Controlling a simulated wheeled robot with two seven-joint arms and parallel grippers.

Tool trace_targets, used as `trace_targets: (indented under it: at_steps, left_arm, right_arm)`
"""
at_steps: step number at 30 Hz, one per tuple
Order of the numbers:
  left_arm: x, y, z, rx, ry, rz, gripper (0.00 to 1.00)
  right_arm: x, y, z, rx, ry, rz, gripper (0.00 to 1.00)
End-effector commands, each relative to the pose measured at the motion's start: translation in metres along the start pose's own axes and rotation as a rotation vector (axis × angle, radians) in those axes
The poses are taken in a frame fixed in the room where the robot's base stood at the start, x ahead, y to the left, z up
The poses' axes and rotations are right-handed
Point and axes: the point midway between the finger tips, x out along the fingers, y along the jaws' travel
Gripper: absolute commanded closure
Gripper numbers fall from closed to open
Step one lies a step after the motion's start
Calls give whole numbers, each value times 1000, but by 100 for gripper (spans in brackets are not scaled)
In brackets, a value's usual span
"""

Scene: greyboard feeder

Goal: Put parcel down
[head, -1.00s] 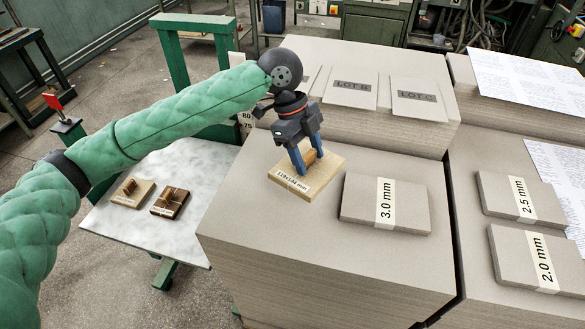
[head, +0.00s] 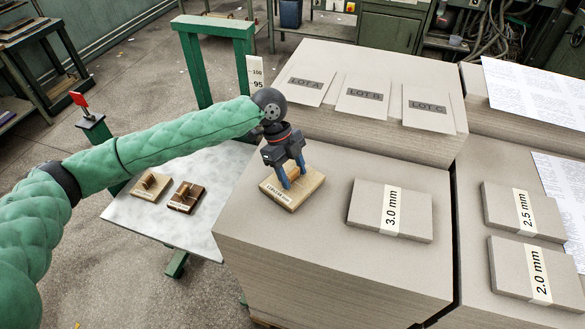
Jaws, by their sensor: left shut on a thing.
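My left gripper (head: 288,177) points down and is shut on the upright handle of a pale wooden block (head: 307,185). The block has a flat square base and a white size label on its front edge. It is at the left part of the near greyboard stack (head: 330,275); I cannot tell if its base touches the top. A grey board parcel labelled 3.0 mm (head: 415,220) lies flat on the same stack, right of the block and apart from it. My right gripper is not in view.
A pale side table (head: 210,225) at the left holds two small wooden blocks (head: 150,187) (head: 187,196). Parcels marked 2.5 mm (head: 545,216) and 2.0 mm (head: 510,266) lie on the right stack. Lot cards (head: 364,108) lie behind. The near stack's front is clear.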

Motion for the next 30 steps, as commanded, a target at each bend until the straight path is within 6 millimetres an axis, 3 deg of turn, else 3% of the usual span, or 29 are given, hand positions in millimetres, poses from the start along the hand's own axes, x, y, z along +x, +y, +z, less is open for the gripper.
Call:
trace_targets:
  at_steps: [13,14,17,30]
  left_arm:
    - [5,0,2,1,0,-1,86]
    - [5,0,2,1,0,-1,45]
    - [5,0,2,1,0,-1,28]
    - [-2,0,2,0,0,-2,28]
  right_arm:
    - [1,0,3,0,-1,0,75]
    - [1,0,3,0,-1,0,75]
    - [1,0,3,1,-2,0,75]
    - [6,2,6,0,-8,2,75]
